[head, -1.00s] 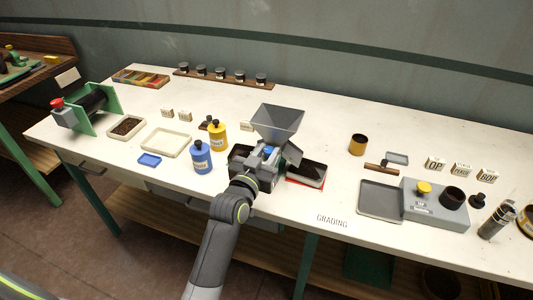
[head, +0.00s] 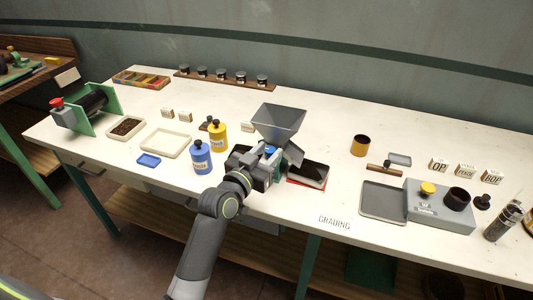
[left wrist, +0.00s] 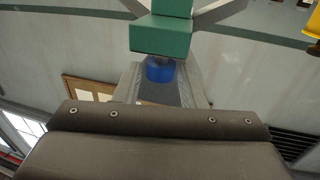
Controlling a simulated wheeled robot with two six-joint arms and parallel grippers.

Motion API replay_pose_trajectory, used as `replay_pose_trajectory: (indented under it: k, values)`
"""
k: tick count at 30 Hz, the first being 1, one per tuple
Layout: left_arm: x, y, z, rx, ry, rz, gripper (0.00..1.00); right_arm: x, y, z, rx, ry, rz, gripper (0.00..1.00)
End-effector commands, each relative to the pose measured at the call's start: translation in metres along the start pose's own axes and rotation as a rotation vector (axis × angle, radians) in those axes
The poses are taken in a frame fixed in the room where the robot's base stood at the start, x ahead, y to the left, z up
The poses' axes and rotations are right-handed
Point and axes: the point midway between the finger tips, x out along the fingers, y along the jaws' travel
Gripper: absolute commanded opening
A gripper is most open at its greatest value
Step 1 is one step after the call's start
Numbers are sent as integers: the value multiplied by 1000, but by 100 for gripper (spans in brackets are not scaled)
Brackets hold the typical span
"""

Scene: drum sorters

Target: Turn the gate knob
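The blue gate knob (head: 270,150) sits low on the front of the grey hopper (head: 278,121), by its green body. My left gripper (head: 268,155) is at the knob, with its body tilted to the left in the head view. In the left wrist view the blue knob (left wrist: 160,69) lies between the two grey fingertips (left wrist: 161,80), below a green block (left wrist: 160,36). The fingers appear closed against its sides. Much of the knob is hidden in the head view. My right gripper is not in view.
A blue bottle (head: 201,160) and a yellow bottle (head: 218,138) stand just left of my gripper. A dark-filled tray (head: 309,176) lies to the right of the hopper foot. The table front near the GRADING label (head: 334,222) is clear.

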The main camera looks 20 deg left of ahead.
Motion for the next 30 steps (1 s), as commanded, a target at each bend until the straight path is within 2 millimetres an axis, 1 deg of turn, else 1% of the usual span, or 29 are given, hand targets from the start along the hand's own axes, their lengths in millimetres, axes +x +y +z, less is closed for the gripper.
replay_pose_trajectory:
  k: [1,2,3,11,14,17,20,30]
  values:
    - [0,0,0,0,0,0,44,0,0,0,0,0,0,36]
    - [0,0,0,0,0,0,48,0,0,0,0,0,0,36]
    - [0,0,0,-1,0,0,49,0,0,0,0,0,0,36]
    - [-1,0,0,-1,0,0,49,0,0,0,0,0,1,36]
    - [-6,0,1,-1,-1,-1,49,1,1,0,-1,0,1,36]
    - [-17,0,2,-1,0,-1,49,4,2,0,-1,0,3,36]
    - [-35,0,2,-1,-1,-1,49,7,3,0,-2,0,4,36]
    - [-108,0,3,0,-2,-1,49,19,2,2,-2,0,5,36]
